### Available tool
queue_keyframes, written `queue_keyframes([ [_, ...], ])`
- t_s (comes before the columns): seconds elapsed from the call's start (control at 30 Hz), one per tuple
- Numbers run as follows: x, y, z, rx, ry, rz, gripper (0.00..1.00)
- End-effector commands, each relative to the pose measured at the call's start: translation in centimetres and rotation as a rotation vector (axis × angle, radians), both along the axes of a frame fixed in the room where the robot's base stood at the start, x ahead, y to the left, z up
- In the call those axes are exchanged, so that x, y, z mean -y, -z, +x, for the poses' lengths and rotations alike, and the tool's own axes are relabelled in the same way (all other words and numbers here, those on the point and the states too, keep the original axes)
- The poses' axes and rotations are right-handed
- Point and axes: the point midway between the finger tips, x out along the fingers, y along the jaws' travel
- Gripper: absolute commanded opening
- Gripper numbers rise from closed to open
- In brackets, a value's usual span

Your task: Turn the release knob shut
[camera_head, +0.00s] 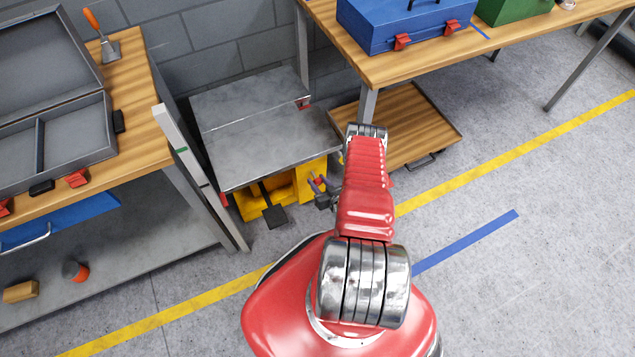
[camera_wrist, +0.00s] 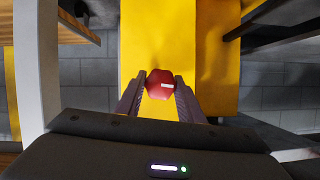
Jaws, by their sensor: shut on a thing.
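The release knob (camera_wrist: 160,84) is red and faceted, with a short white mark lying level on its face, right of the middle. It sits on a yellow housing (camera_wrist: 160,35) in the wrist view. My gripper (camera_wrist: 160,88) has one finger on each side of the knob and is shut on it. In the head view my gripper (camera_head: 322,188) is low beside the yellow base (camera_head: 285,192) of the grey-topped lift table (camera_head: 262,140). There the knob is too small and covered to make out clearly.
A black pedal (camera_head: 274,215) sticks out in front of the yellow base. A workbench (camera_head: 135,70) with an open grey case stands at left. A second wooden bench (camera_head: 400,65) with a blue toolbox (camera_head: 400,25) is at the back right. Floor at right is clear.

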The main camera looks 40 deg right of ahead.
Motion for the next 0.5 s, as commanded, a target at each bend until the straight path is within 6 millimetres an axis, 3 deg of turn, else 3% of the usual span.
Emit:
queue_keyframes([
  [0.2,-0.33,-0.01,-0.01,0.0,-0.001,0.0,0.12],
  [0.5,-0.01,-0.01,-0.02,0.008,-0.002,0.028,0.12],
])
